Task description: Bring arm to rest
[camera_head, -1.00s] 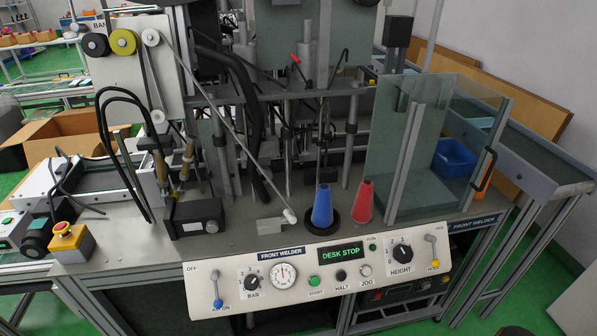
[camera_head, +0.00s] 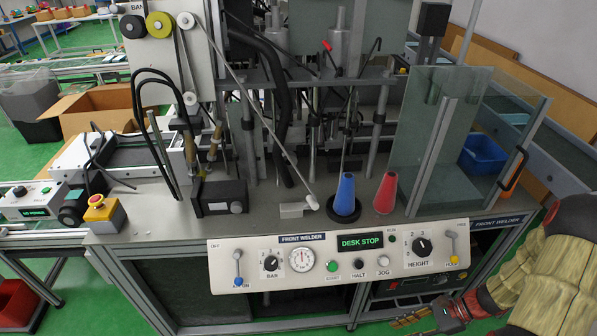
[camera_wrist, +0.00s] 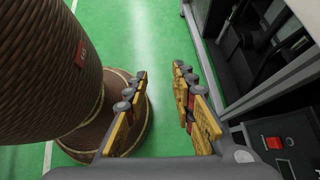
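My gripper (camera_wrist: 160,76) is open in the wrist view, its two yellow-padded fingers apart with only green floor between them. It holds nothing. A ribbed brown column, which looks like part of my own body, stands close at its left. The machine frame's metal edge (camera_wrist: 262,88) is at its right. In the head view my arm (camera_head: 555,262) comes in at the lower right, with my gripper (camera_head: 425,314) low in front of the welder's panel. The fingers are small and partly dark there.
The front welder panel (camera_head: 335,270) reads DESK STOP. A blue cone (camera_head: 345,192) and a red cone (camera_head: 387,193) stand on the bench (camera_head: 270,222). A glass guard (camera_head: 430,130) stands at right. An emergency-stop box (camera_head: 103,213) is at left. Green floor (camera_head: 30,255) shows at left.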

